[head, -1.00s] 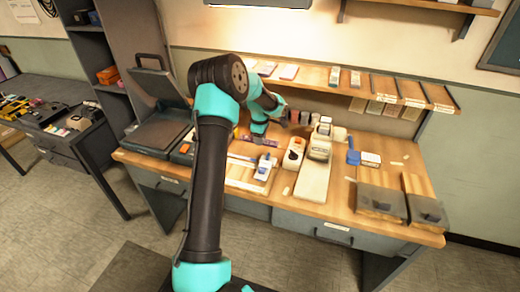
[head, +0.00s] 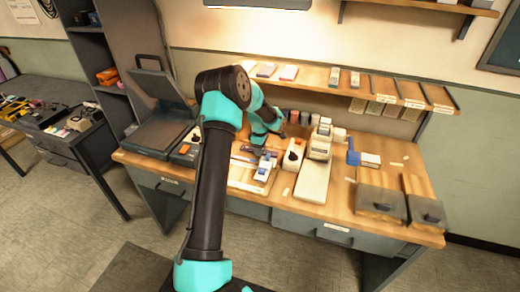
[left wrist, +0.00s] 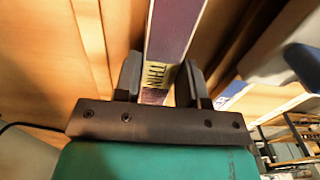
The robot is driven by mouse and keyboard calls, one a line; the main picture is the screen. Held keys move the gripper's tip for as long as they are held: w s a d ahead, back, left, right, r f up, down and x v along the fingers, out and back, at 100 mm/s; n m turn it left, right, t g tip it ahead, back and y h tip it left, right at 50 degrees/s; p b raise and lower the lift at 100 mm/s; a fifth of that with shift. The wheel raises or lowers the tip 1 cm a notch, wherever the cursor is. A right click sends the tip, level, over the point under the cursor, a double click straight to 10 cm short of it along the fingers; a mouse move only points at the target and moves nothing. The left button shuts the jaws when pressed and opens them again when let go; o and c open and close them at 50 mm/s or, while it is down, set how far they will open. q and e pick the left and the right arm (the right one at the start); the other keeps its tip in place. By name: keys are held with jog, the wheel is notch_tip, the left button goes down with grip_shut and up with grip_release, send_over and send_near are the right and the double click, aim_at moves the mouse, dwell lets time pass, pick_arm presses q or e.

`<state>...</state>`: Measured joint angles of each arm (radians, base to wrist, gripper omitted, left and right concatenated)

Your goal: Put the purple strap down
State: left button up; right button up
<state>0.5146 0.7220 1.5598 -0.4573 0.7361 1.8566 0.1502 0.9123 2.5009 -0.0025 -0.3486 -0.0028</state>
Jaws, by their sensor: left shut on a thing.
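The purple strap (left wrist: 172,38) runs up the middle of the left wrist view, a flat purple band with pale edges and a yellow patch with dark letters. My left gripper (left wrist: 163,78) is shut on it, one dark finger at each side. In the head view my left gripper (head: 252,149) is low over the middle of the workbench, left of the white devices. The strap is small and partly covered there; I cannot tell whether it touches the bench top. My right gripper is not in view.
The wooden workbench (head: 340,200) holds a dark open-lidded case (head: 160,130) at left, a small blue and white item (head: 265,168) near the gripper, a white device (head: 317,165), and dark boxes (head: 382,203) at right. A shelf (head: 350,88) runs along the back.

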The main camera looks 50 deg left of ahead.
pick_arm(q)
jog(key=o, duration=0.9)
jog(key=shift+f, duration=0.15)
jog(key=shift+o, duration=0.2)
notch_tip(320, 180, up, 12)
dwell(0.6)
